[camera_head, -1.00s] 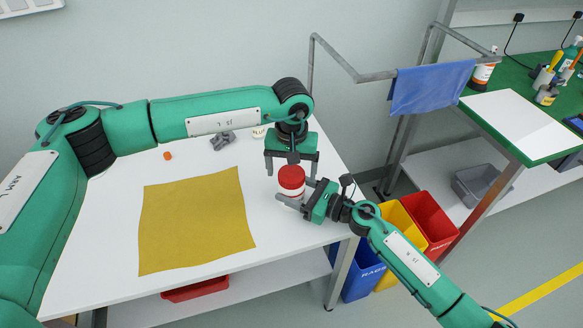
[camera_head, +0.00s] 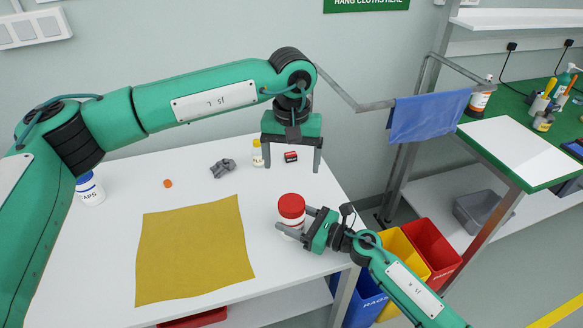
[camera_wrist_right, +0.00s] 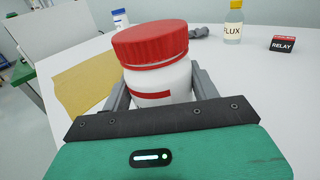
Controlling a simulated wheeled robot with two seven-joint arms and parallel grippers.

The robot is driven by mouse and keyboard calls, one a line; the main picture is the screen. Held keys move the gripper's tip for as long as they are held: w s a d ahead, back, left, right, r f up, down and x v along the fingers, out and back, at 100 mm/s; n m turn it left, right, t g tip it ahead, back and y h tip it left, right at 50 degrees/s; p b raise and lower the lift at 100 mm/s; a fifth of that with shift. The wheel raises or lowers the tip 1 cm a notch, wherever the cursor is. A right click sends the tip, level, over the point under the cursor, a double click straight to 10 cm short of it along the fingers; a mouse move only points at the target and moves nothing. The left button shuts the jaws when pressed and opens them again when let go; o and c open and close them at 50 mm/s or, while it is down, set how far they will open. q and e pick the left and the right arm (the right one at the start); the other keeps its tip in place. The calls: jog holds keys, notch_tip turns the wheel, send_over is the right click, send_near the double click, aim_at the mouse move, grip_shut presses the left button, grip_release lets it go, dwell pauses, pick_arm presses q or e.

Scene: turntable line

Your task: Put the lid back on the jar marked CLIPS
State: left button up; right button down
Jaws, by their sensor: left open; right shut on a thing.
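The white jar (camera_wrist_right: 160,82) stands on the table near its right edge. Its red lid (camera_head: 291,206) sits on top of the jar's mouth; the lid also shows large in the right wrist view (camera_wrist_right: 150,42). I cannot tell whether it is screwed tight. A red label patch shows on the jar, but no word is readable. My right gripper (camera_head: 283,230) is shut around the jar's body, below the lid. My left gripper (camera_head: 291,170) is open and empty, fingers pointing down, behind and above the jar, clear of the lid.
A yellow cloth (camera_head: 194,250) lies left of the jar. Behind are a flux bottle (camera_head: 257,154), a relay box (camera_head: 291,157), a grey part (camera_head: 222,168) and an orange piece (camera_head: 168,183). A blue-capped bottle (camera_head: 90,190) stands far left. Bins (camera_head: 432,250) stand right of the table.

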jog(key=shift+c, duration=1.5)
grip_release()
jog(key=shift+d, duration=0.1)
jog(key=b+v, duration=0.1)
jog(key=v, duration=0.5)
jog(key=b+v, duration=0.2)
jog(key=v, duration=0.4)
jog(key=shift+s+d+f, duration=0.2)
jog(key=shift+s+d, duration=0.05)
pick_arm(q)
jog(key=shift+f, duration=1.8)
pick_arm(e)
jog(key=shift+s+d+r, duration=0.15)
jog(key=shift+s+d, duration=0.1)
jog(key=shift+d, duration=0.2)
